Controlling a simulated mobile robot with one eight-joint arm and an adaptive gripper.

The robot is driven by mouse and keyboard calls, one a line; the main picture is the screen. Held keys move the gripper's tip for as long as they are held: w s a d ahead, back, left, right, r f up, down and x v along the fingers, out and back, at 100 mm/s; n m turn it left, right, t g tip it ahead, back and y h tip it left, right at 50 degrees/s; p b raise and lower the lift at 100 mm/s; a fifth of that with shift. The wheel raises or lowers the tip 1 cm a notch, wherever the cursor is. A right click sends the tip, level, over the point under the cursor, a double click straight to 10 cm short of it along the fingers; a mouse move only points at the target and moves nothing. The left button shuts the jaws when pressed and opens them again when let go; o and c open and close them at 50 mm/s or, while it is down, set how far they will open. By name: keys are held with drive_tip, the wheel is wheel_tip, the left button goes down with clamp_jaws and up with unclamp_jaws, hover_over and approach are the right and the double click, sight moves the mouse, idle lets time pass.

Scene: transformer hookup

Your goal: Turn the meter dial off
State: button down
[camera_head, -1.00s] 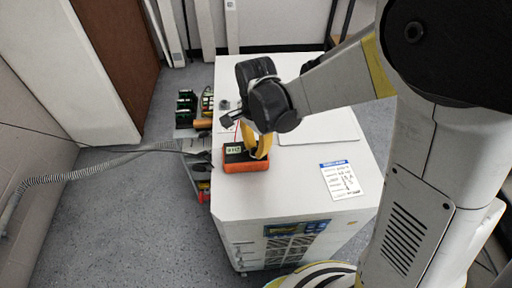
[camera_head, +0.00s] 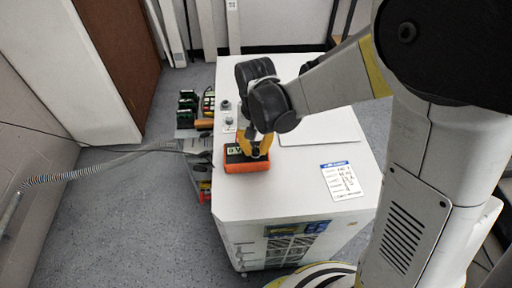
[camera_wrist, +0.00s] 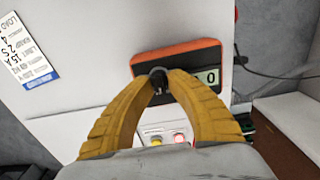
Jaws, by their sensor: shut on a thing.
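The orange-cased meter (camera_head: 247,167) lies on the white top of the cabinet, near its left edge. In the wrist view the meter (camera_wrist: 178,53) shows its dark face and a lit display (camera_wrist: 208,78) with a digit that looks like 0. My gripper (camera_head: 260,149) is over the right part of the meter, reaching down from above. In the wrist view its yellow fingers (camera_wrist: 163,85) are closed around the round dial (camera_wrist: 157,75), mostly hidden between the tips. The dial's pointer position cannot be made out.
The white cabinet top (camera_head: 290,195) holds a printed label card (camera_head: 343,181) at the right and a flat pale panel behind my gripper. Red and yellow buttons (camera_wrist: 179,138) show beside the meter. A lower shelf with green parts (camera_head: 187,105) and a grey hose stand left.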

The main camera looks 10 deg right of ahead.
sight(255, 148)
drive_tip(key=n, duration=0.6)
drive_tip(key=shift+a, duration=0.15)
drive_tip(key=n, duration=0.6)
drive_tip(key=shift+s+a, duration=0.1)
drive_tip(key=shift+s, duration=0.05)
drive_tip(key=shift+n, duration=0.3)
drive_tip(key=c, duration=1.3)
unclamp_jaws()
wheel_tip(255, 148, up, 12)
